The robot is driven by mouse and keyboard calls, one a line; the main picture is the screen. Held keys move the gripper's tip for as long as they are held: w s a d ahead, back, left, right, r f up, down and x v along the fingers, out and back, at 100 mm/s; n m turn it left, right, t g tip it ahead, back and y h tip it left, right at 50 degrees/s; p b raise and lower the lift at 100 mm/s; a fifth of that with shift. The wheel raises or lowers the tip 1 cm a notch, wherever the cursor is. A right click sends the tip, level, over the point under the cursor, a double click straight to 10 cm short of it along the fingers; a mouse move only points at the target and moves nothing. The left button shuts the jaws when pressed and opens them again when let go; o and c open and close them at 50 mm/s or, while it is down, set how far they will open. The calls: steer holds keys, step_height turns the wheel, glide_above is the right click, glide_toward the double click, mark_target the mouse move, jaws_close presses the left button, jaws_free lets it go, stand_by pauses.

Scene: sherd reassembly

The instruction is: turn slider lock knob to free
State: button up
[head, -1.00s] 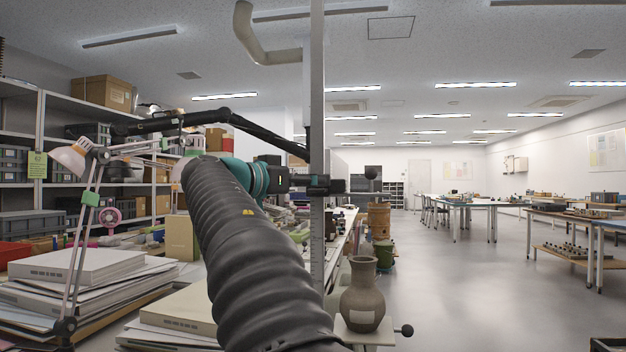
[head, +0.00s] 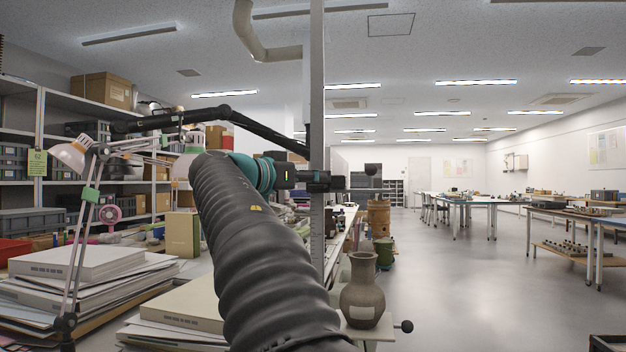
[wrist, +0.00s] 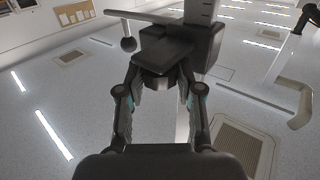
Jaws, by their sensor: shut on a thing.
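The slider is a dark block on an upright grey post; it shows in the wrist view (wrist: 207,45) and, small, in the head view (head: 328,181). The lock knob (wrist: 158,78) is a dark piece on the slider's near side. My gripper (wrist: 158,88) has a finger on each side of the knob and is shut on it. In the head view my gripper (head: 298,178) reaches the post from the left, and the knob is hidden there. I cannot read the knob's turn angle.
The post (head: 317,120) stands upright right of my arm. A brown vase (head: 362,292) stands on a small platform below. Books (head: 75,263) and a lamp crowd the left bench.

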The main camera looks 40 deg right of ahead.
steer(key=t+b, duration=0.1)
steer(key=n+t+b, duration=0.2)
steer(key=shift+s+f+t+y+b, duration=0.25)
steer(key=shift+t+y+b, duration=0.05)
steer(key=n+t, duration=0.1)
steer(key=n+t+y+b, duration=0.1)
steer(key=shift+s+d+r+t, duration=0.1)
steer(key=shift+s+r+t, duration=0.05)
steer(key=shift+t, duration=0.25)
steer(key=n+t, duration=0.1)
steer(key=n+t+y, duration=0.1)
steer(key=t, duration=0.1)
steer(key=shift+r+y, duration=0.2)
steer(key=shift+y, duration=0.1)
steer(key=shift+r+n+t+y+p, duration=0.1)
steer(key=shift+n+t+y+p, duration=0.6)
steer(key=shift+n+t, duration=0.15)
steer(key=shift+n+t+y+p, duration=0.45)
steer(key=shift+n+t+y, duration=0.1)
steer(key=shift+y, duration=0.05)
steer(key=o, duration=1.2)
steer(key=shift+f, duration=0.2)
steer(key=shift+c, duration=0.2)
steer(key=shift+d, duration=0.1)
